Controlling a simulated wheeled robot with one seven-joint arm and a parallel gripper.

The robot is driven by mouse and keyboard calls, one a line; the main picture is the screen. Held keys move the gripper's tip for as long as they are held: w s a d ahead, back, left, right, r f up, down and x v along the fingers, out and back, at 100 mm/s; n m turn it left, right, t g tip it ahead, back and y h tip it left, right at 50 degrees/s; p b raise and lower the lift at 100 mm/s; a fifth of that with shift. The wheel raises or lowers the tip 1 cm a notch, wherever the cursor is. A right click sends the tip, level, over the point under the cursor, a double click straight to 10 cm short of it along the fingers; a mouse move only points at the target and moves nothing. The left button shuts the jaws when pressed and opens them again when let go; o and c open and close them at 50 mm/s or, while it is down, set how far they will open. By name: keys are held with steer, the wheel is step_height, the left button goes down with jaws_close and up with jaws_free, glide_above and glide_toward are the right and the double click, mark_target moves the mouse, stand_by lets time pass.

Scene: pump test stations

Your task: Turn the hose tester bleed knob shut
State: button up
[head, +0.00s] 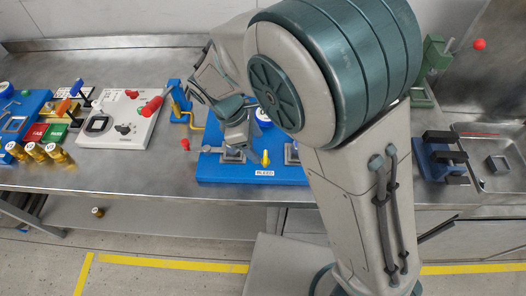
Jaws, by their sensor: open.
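The hose tester is a blue base (218,174) on the steel bench in the middle of the head view. Its bleed knob (265,158) is small and yellow, at the front of the base, just above a white label (265,173) that seems to read BLEED. My gripper (235,148) points down over the left part of the base, to the left of the knob and apart from it. It is open, with nothing seen in it; its fingertips are hard to make out. My arm hides part of the tester's back and right side.
A red-tipped lever (185,144) sticks out at the tester's left. A white panel (120,128) with a red-handled lever stands further left, near several brass cylinders (36,152). The bench front is mostly clear.

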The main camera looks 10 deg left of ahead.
mark_target(265, 156)
steer(key=x, duration=0.5)
steer(key=shift+d+f, duration=0.1)
steer(key=shift+f, duration=0.25)
steer(key=c, duration=1)
